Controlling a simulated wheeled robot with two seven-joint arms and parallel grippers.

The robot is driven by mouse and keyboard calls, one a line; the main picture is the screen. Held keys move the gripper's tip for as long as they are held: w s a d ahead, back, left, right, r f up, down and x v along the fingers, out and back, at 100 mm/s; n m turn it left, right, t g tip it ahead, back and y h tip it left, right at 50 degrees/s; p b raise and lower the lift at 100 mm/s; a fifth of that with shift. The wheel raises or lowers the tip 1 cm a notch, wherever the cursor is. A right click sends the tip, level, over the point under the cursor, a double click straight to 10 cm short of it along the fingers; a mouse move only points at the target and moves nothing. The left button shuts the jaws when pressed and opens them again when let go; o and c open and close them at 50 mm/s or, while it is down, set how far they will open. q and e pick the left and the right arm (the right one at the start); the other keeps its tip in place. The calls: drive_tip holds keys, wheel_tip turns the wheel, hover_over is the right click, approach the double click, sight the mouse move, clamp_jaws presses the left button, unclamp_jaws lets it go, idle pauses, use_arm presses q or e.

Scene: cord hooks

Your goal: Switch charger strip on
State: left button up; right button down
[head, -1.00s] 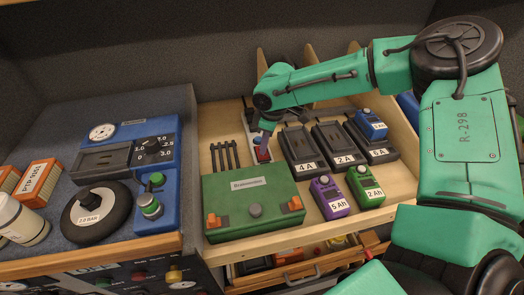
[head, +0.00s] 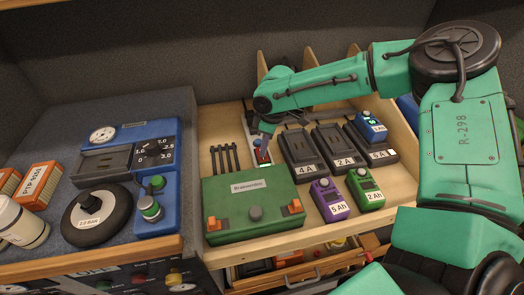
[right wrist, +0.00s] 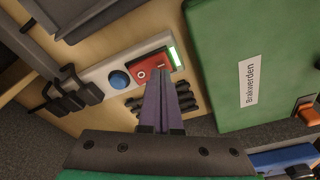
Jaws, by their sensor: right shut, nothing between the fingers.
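The charger strip is a pale bar lying on the wooden tray beside the chargers, largely hidden by my right arm in the head view (head: 248,121). In the right wrist view the strip (right wrist: 93,76) carries a round blue button (right wrist: 119,79), a red rocker switch (right wrist: 142,72) marked O and I, and a bright green, lit-looking bar (right wrist: 174,57) at its end. My right gripper (right wrist: 160,76) is shut and empty, its tips over the I side of the switch. I cannot tell whether they touch it. My left gripper is not in view.
Chargers labelled 4 A (head: 300,150), 2 A (head: 338,145) and 6 A (head: 372,140) stand right of the strip. A green box (head: 250,205), a purple battery (head: 329,199) and a green battery (head: 365,188) are in front. Thin black hooks (head: 225,158) stand left.

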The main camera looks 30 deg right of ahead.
wheel_tip(320, 180, up, 6)
drive_tip(key=p, duration=0.4)
drive_tip(key=shift+f, duration=0.1)
